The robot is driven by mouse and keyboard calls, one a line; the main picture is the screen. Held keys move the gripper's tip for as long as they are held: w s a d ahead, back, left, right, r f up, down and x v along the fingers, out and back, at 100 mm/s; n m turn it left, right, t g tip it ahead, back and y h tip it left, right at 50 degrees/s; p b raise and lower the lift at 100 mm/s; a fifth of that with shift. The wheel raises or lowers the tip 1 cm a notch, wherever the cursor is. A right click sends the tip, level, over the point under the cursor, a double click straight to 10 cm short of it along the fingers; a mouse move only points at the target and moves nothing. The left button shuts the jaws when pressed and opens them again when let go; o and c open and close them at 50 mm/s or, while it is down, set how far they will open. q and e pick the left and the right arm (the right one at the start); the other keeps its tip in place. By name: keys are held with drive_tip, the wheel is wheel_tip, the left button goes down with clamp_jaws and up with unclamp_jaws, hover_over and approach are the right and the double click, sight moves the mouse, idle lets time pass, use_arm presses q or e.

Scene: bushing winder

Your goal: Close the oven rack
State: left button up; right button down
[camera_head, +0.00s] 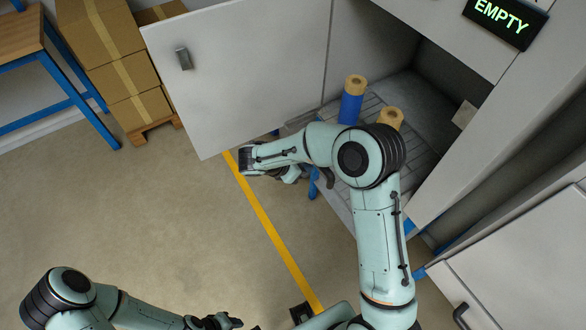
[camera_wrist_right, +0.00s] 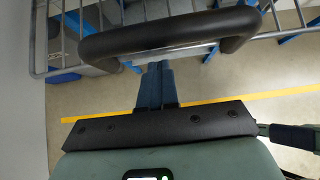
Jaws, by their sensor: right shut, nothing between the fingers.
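The oven rack (camera_head: 345,205) is a grey wire shelf that sticks out of the open oven chamber (camera_head: 432,75). Its black bar handle (camera_wrist_right: 165,38) spans the top of the right wrist view. My right gripper (camera_wrist_right: 157,68) is shut and empty, its dark blue fingers pointing at the handle's middle from outside; whether they touch it I cannot tell. In the head view my right arm hides part of the rack, and the right gripper (camera_head: 304,172) is by its front edge. My left gripper (camera_head: 225,321) is low in the head view, away from the oven; its fingers are unclear.
Two rolls, one blue (camera_head: 351,105) and one tan (camera_head: 391,117), stand on the rack. The oven door (camera_head: 240,65) is swung open to the left. Cardboard boxes (camera_head: 110,60) and a blue-legged table (camera_head: 70,85) are at upper left. Open floor (camera_head: 130,215) lies before the oven.

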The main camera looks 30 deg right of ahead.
use_arm(q)
drive_tip(key=shift+w, duration=0.1)
use_arm(e)
drive_tip(key=shift+d, duration=0.3)
drive_tip(key=shift+d, duration=0.15)
drive_tip(key=d, duration=0.5)
drive_tip(key=d+p, duration=0.1)
drive_tip(key=d, duration=0.4)
drive_tip(key=w+d, duration=0.1)
drive_tip(key=d, duration=0.5)
drive_tip(key=shift+w+r, duration=0.1)
drive_tip(key=d, duration=0.6)
drive_tip(key=shift+w+p, duration=0.25)
drive_tip(key=shift+p, duration=0.15)
drive_tip(key=shift+d, duration=0.5)
use_arm(q)
drive_tip(key=shift+w+d+r, duration=0.9)
drive_tip(key=shift+d+r, duration=0.2)
drive_tip(key=shift+r, duration=0.1)
use_arm(e)
drive_tip(key=shift+a, duration=0.15)
